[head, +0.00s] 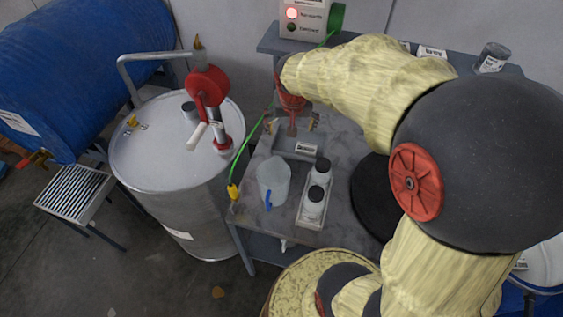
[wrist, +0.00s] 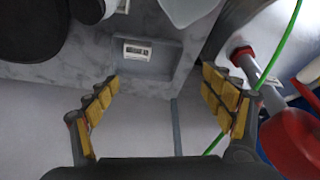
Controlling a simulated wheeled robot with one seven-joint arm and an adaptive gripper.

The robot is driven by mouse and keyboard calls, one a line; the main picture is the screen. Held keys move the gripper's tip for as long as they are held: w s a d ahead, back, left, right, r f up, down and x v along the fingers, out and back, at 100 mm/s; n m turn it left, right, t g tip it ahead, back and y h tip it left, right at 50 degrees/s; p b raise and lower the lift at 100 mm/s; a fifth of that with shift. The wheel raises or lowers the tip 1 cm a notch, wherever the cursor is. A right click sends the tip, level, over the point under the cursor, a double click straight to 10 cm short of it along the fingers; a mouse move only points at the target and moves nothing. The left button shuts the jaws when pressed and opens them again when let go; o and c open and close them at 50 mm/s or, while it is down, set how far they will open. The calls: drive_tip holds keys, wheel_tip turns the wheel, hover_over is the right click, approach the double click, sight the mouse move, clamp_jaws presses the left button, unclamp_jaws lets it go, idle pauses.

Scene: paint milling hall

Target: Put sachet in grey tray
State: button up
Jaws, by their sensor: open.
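The grey tray (head: 290,141) is on the grey bench, below and in front of my gripper in the head view. It also shows in the wrist view (wrist: 158,68), beyond my fingertips. A small white framed piece with a grey face (head: 306,148) is at the tray; it also shows in the wrist view (wrist: 137,51). I cannot tell whether it is a label or something lying there. I cannot make out a sachet for certain. My gripper (head: 292,124) points down with its yellow-padded fingers spread, and nothing is between them in the wrist view (wrist: 160,88).
A translucent jug (head: 273,183) and a narrow tray with two black-capped white bottles (head: 313,212) stand at the bench's front. A green cable (head: 246,150) runs along the left edge. A steel drum with a red pump (head: 207,86) stands left. A grey can (head: 492,57) stands back right.

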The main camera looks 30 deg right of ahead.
drive_tip(key=s+a+r+n+t+y, duration=0.1)
drive_tip(key=s+a+r+n, duration=0.2)
drive_tip(key=s+a+r, duration=0.2)
drive_tip(key=s+a+r+n+t+y, duration=0.1)
drive_tip(key=s+a+r+n, duration=0.2)
drive_tip(key=s+a+r, duration=0.3)
drive_tip(key=s+a, duration=0.5)
drive_tip(key=s, duration=0.2)
drive_tip(key=shift+n, duration=0.3)
